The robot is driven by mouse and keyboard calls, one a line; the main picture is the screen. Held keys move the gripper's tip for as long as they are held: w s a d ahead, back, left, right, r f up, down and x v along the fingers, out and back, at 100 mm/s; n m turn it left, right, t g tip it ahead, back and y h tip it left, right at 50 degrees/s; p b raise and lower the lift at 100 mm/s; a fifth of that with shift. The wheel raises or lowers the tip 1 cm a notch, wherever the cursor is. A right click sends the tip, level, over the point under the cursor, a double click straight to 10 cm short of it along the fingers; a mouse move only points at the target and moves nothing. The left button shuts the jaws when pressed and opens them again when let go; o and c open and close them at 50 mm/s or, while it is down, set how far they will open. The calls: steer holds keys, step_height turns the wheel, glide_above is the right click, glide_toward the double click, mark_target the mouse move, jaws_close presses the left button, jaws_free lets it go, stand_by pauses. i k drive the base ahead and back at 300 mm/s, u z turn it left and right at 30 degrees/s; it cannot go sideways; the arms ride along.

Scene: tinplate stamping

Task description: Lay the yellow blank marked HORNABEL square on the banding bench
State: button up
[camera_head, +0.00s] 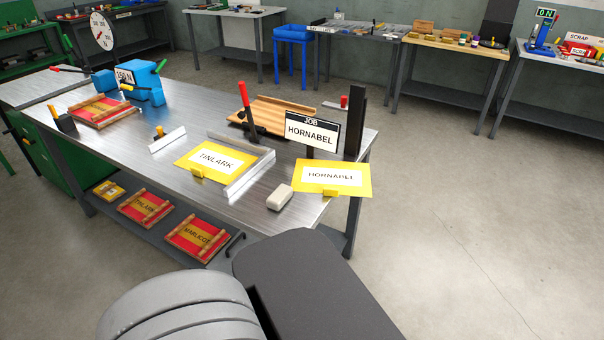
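The yellow blank marked HORNABEL (308,186) is at the near right corner of the steel-topped bench (225,203). Its right part reaches out past the bench edge. It has a white label and a small yellow tab at its near edge. Another yellow blank, marked TINLARK (190,168), lies on the bench to its left, beside an L-shaped metal fence (249,176). A JOB sign reading HORNABEL (311,134) stands behind the HORNABEL blank. My gripper is not in view; grey and dark parts of mine fill the bottom.
A pale block (279,197) sits between the two blanks. A red-handled tool (245,110) and a slatted wooden board (280,108) are behind the fence. A blue machine (145,80) stands farther left. Red boards (195,236) lie on the lower shelf. The floor at right (460,220) is clear.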

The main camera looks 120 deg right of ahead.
mark_target(141, 134)
steer(key=k, duration=0.95)
steer(key=z, duration=1.7)
steer(key=i, duration=0.5)
steer(key=z, duration=0.05)
